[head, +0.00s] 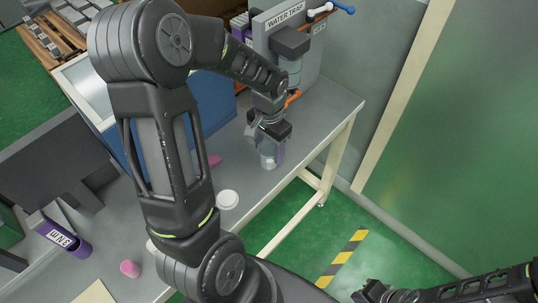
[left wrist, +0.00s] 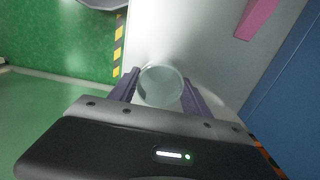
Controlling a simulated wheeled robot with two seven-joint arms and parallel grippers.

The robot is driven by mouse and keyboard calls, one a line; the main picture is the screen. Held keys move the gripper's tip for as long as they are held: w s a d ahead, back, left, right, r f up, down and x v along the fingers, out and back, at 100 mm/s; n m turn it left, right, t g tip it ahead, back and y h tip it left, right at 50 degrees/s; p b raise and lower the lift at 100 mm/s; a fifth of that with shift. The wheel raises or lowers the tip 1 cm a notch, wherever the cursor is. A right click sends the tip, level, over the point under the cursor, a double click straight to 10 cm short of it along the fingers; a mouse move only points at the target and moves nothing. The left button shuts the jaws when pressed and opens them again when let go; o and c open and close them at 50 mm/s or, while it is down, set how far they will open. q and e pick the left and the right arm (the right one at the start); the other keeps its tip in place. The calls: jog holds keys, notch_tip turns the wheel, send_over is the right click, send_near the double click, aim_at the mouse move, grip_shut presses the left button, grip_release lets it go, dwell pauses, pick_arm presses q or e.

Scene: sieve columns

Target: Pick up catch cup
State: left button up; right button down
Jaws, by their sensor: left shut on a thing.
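The catch cup (head: 267,158) is a small clear cup near the right end of the grey bench. My left gripper (head: 270,140) comes down on it from above and is shut around it. In the left wrist view the cup's round mouth (left wrist: 160,86) sits between the two purple fingers of my left gripper (left wrist: 160,92). I cannot tell whether its base touches the bench. My right gripper (head: 372,292) is at the bottom right of the head view, over the floor and away from the bench; its jaws are too small to judge.
The water trap unit (head: 285,20) with an orange handle (head: 292,98) stands behind the cup. A white round lid (head: 228,199) and a pink piece (head: 130,268) lie on the bench (head: 250,215). A blue box (head: 215,100) stands left of the gripper. A dark monitor (head: 60,150) is further left.

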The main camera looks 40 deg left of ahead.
pick_arm(q)
notch_tip(320, 180, up, 10)
jog(key=shift+b, duration=0.4)
dwell(0.9)
jog(key=shift+n, duration=0.5)
jog(key=w+d, duration=0.4)
jog(key=w+d+f, duration=0.1)
jog(key=w+d, duration=0.3)
jog(key=d, duration=0.1)
jog(key=w+d+f, duration=0.1)
jog(key=w+d, duration=0.3)
jog(key=d, duration=0.1)
jog(key=shift+w+d+f, duration=0.1)
jog(key=shift+w+f, duration=0.1)
jog(key=shift+f, duration=0.05)
